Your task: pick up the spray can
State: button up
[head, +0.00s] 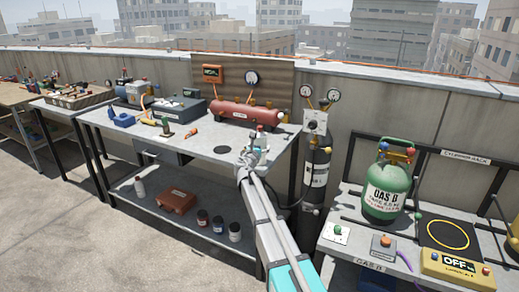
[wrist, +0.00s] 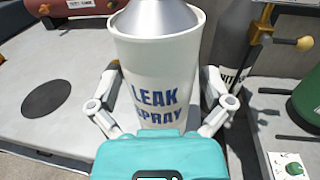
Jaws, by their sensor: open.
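The spray can (wrist: 155,60) is white with blue "LEAK SPRAY" lettering and a silver shoulder. It stands large in the middle of the wrist view, its top cut off by the frame edge. My gripper (wrist: 163,82) is open, with one finger on each side of the can; whether either touches it I cannot tell. In the head view my gripper (head: 252,158) is at the right end of the workbench, in front of the can (head: 260,140), which is mostly hidden there; a red tip shows above.
The workbench (head: 215,145) carries a red tank (head: 232,115) at the back and tools at the left. A dark cylinder with gauges (head: 318,165) stands close to the right. A green gas bottle (head: 387,185) stands on the side table.

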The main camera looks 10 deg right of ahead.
jog(key=shift+w+d, duration=0.15)
jog(key=shift+w, duration=0.25)
jog(key=c, duration=1.1)
jog(key=shift+c, duration=0.2)
jog(key=shift+r, duration=0.1)
notch_tip(320, 180, up, 2)
jog(key=p, duration=0.2)
jog(key=shift+r+p, duration=0.25)
jog(key=shift+p, duration=0.15)
jog(key=s+a+r+p, duration=0.1)
jog(key=s+r+p, duration=0.9)
jog(key=s, duration=0.4)
jog(key=shift+a+r, duration=0.15)
jog(key=shift+a, duration=0.1)
